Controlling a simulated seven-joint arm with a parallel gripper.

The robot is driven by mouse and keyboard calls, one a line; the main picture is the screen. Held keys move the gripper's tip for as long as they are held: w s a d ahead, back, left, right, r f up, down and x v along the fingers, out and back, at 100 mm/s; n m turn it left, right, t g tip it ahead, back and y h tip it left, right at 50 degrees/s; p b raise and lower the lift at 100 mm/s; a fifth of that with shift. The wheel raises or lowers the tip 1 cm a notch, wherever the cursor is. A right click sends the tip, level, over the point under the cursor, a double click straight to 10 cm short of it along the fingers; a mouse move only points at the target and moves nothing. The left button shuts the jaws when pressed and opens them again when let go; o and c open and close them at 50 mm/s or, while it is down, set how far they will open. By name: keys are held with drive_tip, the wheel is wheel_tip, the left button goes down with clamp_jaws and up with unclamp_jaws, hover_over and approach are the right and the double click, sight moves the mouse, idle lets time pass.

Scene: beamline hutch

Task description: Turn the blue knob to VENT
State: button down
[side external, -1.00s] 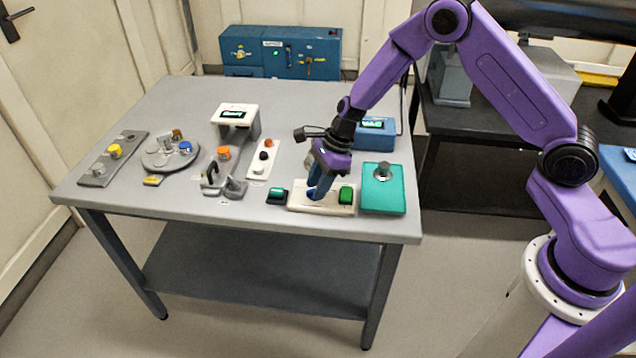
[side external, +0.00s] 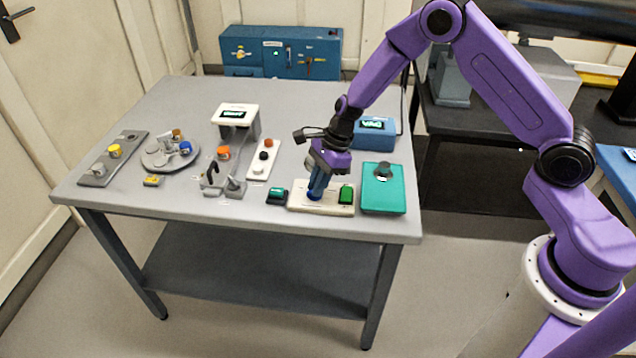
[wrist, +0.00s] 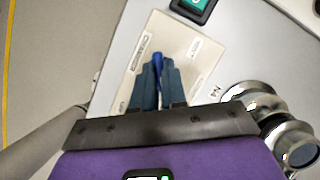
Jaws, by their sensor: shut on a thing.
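The blue knob (side external: 314,197) stands on a cream plate (side external: 330,210) near the front edge of the table. My gripper (side external: 315,192) points down at it, with its fingers shut on the knob. In the wrist view, the blue knob (wrist: 157,62) shows as a narrow bar between the two fingers of my gripper (wrist: 159,88). The cream plate (wrist: 208,62) carries dark printed labels beside the knob, too small to read surely. Much of the knob is hidden by the fingers, so I cannot tell which label it points to.
A blue instrument (side external: 375,132) stands behind. The back left of the table is clear.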

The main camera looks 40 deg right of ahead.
drive_tip(key=n, duration=0.2)
drive_tip(key=n+g, duration=0.1)
drive_tip(key=n, duration=0.1)
drive_tip(key=n+g, duration=0.1)
drive_tip(key=n, duration=0.1)
drive_tip(key=shift+w, duration=0.25)
drive_tip(key=n+g, duration=0.1)
drive_tip(key=n, duration=0.2)
drive_tip(key=n+g+h, duration=0.1)
drive_tip(key=n, duration=0.2)
drive_tip(key=shift+w+a+h, duration=0.15)
drive_tip(key=shift+h, duration=0.15)
drive_tip(key=n+h, duration=0.1)
drive_tip(key=n, duration=0.2)
drive_tip(key=n+g+h, duration=0.1)
drive_tip(key=n, duration=0.1)
drive_tip(key=shift+a+n, duration=0.15)
drive_tip(key=shift+n, duration=0.25)
drive_tip(key=n+h, duration=0.2)
drive_tip(key=n, duration=0.2)
drive_tip(key=shift+a+n, duration=0.15)
drive_tip(key=shift+n, duration=0.15)
drive_tip(key=c, duration=1.2)
unclamp_jaws()
drive_tip(key=shift+w+r, duration=0.1)
